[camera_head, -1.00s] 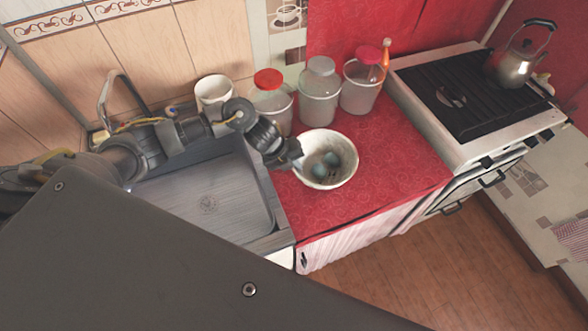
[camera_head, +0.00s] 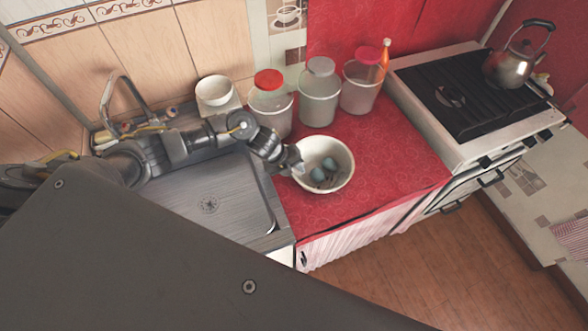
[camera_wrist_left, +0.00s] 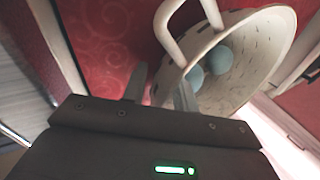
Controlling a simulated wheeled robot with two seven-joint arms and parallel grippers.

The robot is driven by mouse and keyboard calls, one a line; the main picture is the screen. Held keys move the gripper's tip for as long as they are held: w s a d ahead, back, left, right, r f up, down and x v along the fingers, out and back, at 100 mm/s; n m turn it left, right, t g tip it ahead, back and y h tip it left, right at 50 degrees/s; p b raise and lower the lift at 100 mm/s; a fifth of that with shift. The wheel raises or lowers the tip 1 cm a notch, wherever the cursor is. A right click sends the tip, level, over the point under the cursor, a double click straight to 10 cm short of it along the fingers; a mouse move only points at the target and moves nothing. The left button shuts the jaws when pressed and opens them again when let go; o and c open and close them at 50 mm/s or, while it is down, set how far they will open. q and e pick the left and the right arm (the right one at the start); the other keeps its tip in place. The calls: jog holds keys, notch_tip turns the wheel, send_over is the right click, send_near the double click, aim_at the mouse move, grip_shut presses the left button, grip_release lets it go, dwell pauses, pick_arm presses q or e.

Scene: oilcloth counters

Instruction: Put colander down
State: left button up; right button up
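The colander (camera_head: 341,181) is a white bowl with small slots, holding two pale blue egg-like objects (camera_head: 317,174). It appears to rest upright on the red oilcloth in the head view. The wrist view shows its slotted inside (camera_wrist_left: 262,50) and a looped handle (camera_wrist_left: 171,30). My left gripper (camera_head: 297,160) is at the colander's left rim. In the wrist view its fingers (camera_wrist_left: 160,88) stand apart, one outside the rim and one overlapping the wall, with a gap visible. Exact contact under the rim is hidden. My right gripper is not in view.
Several lidded jars (camera_head: 319,98) stand behind the colander, with a white cup (camera_head: 214,91) left of them. The sink (camera_head: 205,205) lies left. The stove (camera_head: 460,95) with a kettle (camera_head: 512,68) is right. Red oilcloth (camera_head: 395,165) is clear right of the colander.

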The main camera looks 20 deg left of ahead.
pick_arm(q)
jog(key=shift+r, duration=0.1)
jog(key=v, duration=1.2)
jog(key=shift+s, duration=0.1)
